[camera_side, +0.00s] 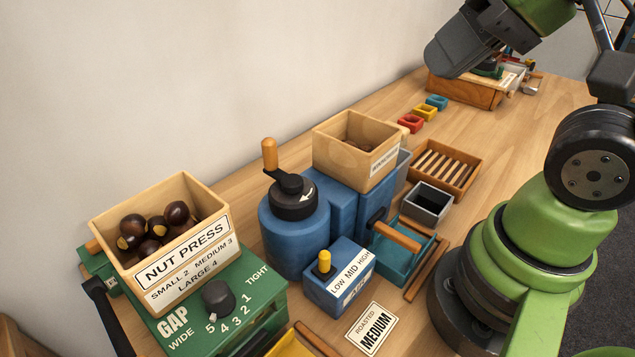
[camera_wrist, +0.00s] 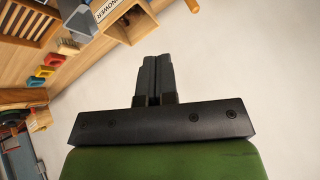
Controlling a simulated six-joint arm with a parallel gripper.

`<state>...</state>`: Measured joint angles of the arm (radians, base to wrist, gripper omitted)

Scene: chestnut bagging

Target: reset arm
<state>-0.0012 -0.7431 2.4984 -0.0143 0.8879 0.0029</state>
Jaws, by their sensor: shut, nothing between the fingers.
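My gripper (camera_wrist: 151,80) shows in the wrist view with its two dark fingers side by side and closed, nothing between them. Behind the fingers there is only pale wall. In the side view my gripper (camera_side: 447,52) is raised at the top right, above the far part of the bench and clear of the objects. Its fingertips are hard to make out there.
A nut press box (camera_side: 190,273) of chestnuts sits on a green machine at the left. A blue machine (camera_side: 295,235) carries a wooden hopper (camera_side: 340,150). A slatted tray (camera_side: 468,185), grey bin (camera_side: 428,204) and small coloured cups (camera_side: 411,124) lie beyond. A wooden crate (camera_side: 462,92) stands below my gripper.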

